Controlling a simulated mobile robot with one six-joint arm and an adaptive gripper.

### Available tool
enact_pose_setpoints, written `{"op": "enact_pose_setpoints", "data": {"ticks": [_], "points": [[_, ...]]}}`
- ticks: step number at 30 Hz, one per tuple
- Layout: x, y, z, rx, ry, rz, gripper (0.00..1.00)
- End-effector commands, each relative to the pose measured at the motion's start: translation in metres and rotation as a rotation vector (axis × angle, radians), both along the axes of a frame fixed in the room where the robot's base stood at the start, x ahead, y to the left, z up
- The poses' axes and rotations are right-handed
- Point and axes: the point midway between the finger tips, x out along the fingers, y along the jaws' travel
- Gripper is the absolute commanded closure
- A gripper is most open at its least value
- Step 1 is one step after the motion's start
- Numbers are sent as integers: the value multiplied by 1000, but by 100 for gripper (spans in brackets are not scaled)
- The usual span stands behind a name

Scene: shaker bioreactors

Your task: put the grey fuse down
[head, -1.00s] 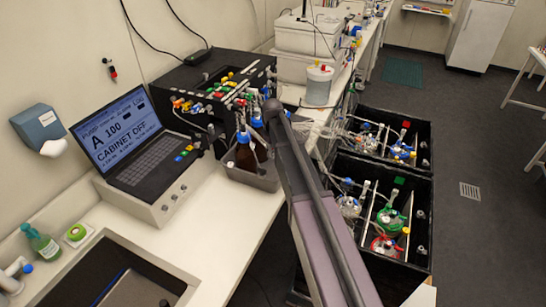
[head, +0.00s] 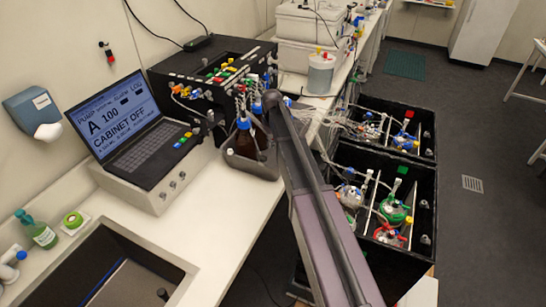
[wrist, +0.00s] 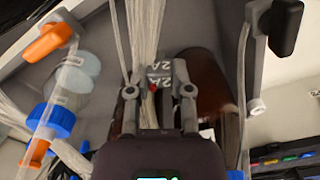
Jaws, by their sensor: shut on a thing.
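In the wrist view, my gripper (wrist: 160,90) is shut on the grey fuse (wrist: 160,69), a small grey piece marked "2A". The fuse sits between the two fingertips, and a small red spot shows by the left finger. Brown bottle glass (wrist: 207,75) lies behind the fingers. I cannot tell whether the fuse touches anything below it. In the head view, my arm reaches up toward the brown bottles, and the gripper and fuse are hidden.
Brown bottles with blue caps (head: 244,124) stand in a grey tray (head: 252,167) beside the black cabinet (head: 192,112). A laptop (head: 135,130) is left of them. Pale tubing (wrist: 143,30) hangs close to the gripper. The white bench (head: 215,215) has free room in front.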

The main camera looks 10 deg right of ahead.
Motion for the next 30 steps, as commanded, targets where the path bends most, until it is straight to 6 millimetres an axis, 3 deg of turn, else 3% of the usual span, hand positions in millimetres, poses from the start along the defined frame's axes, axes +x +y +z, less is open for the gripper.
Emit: {"op": "enact_pose_setpoints", "data": {"ticks": [6, 15, 30], "points": [[0, 0, -26, 0, 0, -1, 100], [0, -1, -49, 0, 0, -1, 100], [0, -2, -52, 0, 0, -2, 100]]}}
